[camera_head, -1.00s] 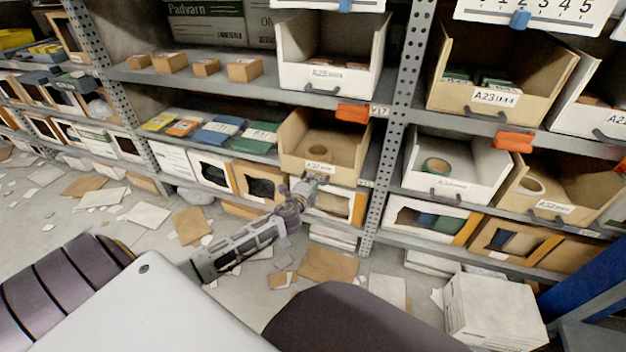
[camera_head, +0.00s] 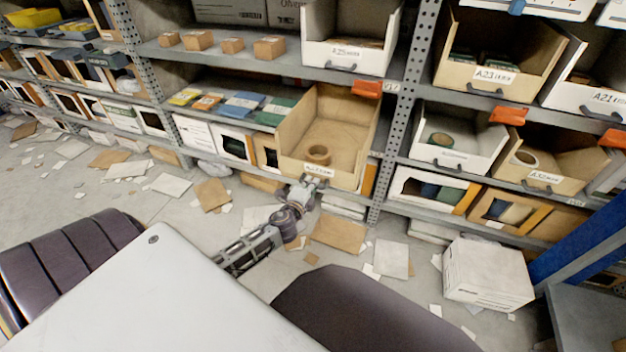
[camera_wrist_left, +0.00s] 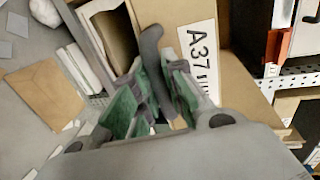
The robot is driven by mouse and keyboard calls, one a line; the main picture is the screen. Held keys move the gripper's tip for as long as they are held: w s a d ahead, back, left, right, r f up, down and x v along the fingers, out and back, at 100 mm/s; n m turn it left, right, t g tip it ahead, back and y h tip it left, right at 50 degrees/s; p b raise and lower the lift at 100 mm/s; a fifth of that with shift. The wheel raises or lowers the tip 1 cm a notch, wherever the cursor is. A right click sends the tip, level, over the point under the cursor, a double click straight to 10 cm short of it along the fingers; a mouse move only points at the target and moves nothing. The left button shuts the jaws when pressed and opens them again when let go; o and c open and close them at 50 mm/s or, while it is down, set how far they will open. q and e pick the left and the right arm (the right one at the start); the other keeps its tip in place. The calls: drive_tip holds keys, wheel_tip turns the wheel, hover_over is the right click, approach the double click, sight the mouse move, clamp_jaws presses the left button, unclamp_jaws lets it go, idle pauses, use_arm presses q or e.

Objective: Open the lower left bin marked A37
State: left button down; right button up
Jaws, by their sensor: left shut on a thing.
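The bin A37 (camera_head: 330,150) is an open-topped cardboard-brown box in the lower row of the rack, left of the perforated upright. My right gripper does not show.
White and brown bins (camera_head: 455,140) stand right of the upright (camera_head: 402,110). An orange tag (camera_head: 367,88) hangs on the shelf edge above bin A37. Cardboard and paper scraps (camera_head: 340,232) litter the floor. A white box (camera_head: 487,272) stands at the right, near a blue post.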

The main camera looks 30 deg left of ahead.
use_arm(q)
drive_tip(key=shift+s+d, duration=0.15)
drive_tip(key=shift+s, duration=0.4)
drive_tip(key=c, duration=1.5)
unclamp_jaws()
drive_tip(key=shift+o, duration=0.2)
drive_tip(key=shift+s, duration=0.1)
drive_tip(key=v, duration=1.1)
drive_tip(key=shift+s, duration=0.3)
drive_tip(key=shift+r, duration=0.15)
